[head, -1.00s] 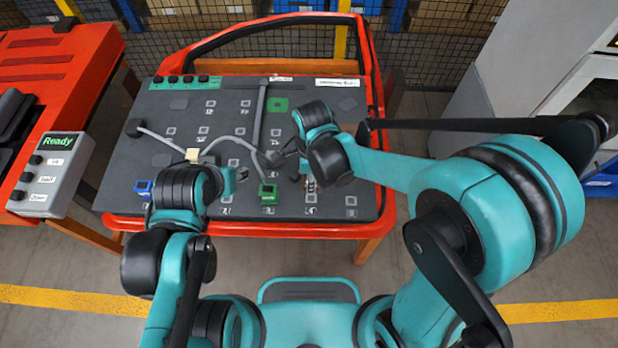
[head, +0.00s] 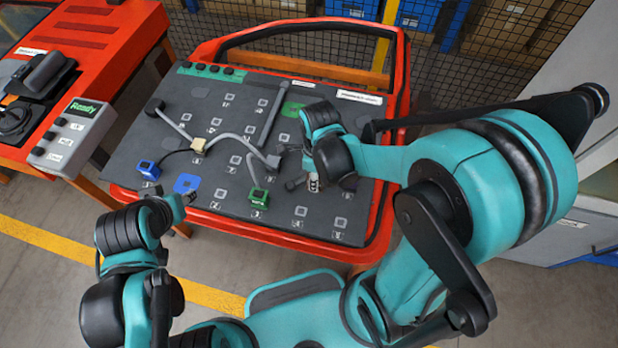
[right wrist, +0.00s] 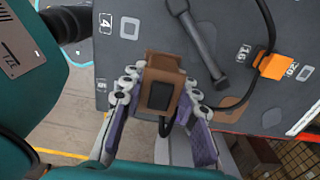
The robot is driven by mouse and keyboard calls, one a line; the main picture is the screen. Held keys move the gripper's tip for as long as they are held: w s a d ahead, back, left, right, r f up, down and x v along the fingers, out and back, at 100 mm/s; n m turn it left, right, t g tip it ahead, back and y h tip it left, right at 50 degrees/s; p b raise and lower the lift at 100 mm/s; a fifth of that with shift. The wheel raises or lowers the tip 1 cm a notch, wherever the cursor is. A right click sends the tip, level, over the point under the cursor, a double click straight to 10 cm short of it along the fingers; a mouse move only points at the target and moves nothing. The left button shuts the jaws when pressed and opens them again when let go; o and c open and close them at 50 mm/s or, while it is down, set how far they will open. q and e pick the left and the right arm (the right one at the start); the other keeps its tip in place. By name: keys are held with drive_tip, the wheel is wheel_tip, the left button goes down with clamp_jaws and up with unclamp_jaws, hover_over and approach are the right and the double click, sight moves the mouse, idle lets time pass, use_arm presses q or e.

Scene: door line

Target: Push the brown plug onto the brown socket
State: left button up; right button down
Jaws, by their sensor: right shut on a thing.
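My right gripper (right wrist: 160,88) is shut on the brown plug (right wrist: 158,96), a brown block with a dark rectangular face, seen between its fingers in the right wrist view. A black cable hangs at the block. More brown shows just beyond it; I cannot tell whether this is the plug or the brown socket, nor whether they touch. In the head view my right gripper (head: 304,183) is low over the board's lower right part, and the arm hides much of it. My left gripper (head: 190,197) is at the board's lower left edge, near a blue pad; its opening is unclear.
The grey board (head: 225,180) sits in a red door frame (head: 300,243). It carries a blue block (head: 148,170), a green block (head: 258,197), a tan block (head: 199,145) and grey cables. An orange block (right wrist: 272,66) and a flat brown patch (right wrist: 232,107) show in the wrist view.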

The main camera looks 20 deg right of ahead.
drive_tip(key=w+d+f+b, duration=0.1)
drive_tip(key=w+d, duration=0.2)
drive_tip(key=d, duration=0.3)
drive_tip(key=w+d+f+b, duration=0.1)
drive_tip(key=w+d, duration=0.3)
drive_tip(key=d, duration=0.2)
drive_tip(key=w+d+f+b, duration=0.2)
drive_tip(key=w+d, duration=0.2)
drive_tip(key=d, duration=0.2)
drive_tip(key=shift+w+d+f, duration=0.1)
drive_tip(key=shift+d, duration=0.15)
drive_tip(key=shift+f+b, duration=0.7)
drive_tip(key=shift+f, duration=0.15)
drive_tip(key=shift+f, duration=0.1)
drive_tip(key=shift+f, duration=0.15)
drive_tip(key=shift+f+b, duration=0.7)
drive_tip(key=shift+b, duration=0.1)
drive_tip(key=shift+r, duration=0.1)
